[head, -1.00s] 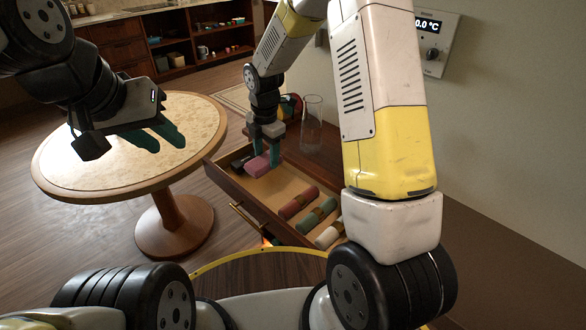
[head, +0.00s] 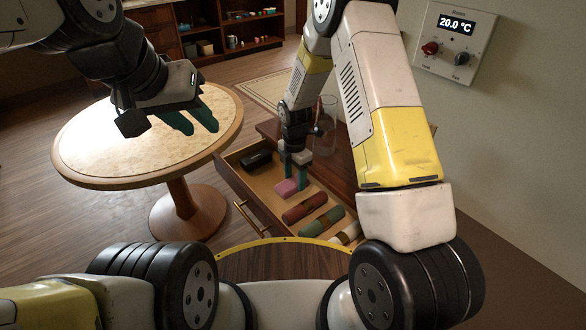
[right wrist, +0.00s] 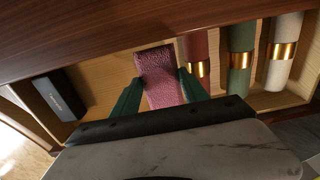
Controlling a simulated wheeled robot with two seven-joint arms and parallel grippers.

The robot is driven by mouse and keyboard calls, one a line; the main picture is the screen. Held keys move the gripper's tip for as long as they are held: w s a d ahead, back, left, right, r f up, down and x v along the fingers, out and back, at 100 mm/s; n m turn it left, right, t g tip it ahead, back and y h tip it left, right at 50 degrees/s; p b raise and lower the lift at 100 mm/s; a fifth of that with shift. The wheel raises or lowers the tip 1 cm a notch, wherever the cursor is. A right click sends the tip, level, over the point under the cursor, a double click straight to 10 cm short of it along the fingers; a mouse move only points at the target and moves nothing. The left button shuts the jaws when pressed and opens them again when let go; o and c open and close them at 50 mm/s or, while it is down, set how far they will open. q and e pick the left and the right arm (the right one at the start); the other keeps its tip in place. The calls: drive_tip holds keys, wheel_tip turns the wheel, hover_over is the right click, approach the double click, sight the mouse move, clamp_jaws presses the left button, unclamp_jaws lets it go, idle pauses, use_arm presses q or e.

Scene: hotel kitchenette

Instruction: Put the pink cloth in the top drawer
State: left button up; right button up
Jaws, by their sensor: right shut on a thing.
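The pink cloth (head: 286,188) is a small folded block inside the open drawer (head: 240,192). My right gripper (head: 292,175) points down into the drawer and is shut on the cloth. In the right wrist view the cloth (right wrist: 160,78) sits between the teal fingers (right wrist: 160,95), over the bare drawer floor. I cannot tell whether its underside touches the floor. My left gripper (head: 192,122) is empty, its teal fingers apart, in front of the round table.
The drawer also holds a dark case (head: 255,160) at its left and red (head: 304,207), green (head: 322,222) and white (head: 346,234) rolls at its right. A glass vessel (head: 326,128) stands on the cabinet. The round table (head: 90,150) is at the left.

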sight(294, 188)
drive_tip(key=shift+f, duration=2.45)
drive_tip(key=o, duration=0.9)
drive_tip(key=shift+f, duration=0.1)
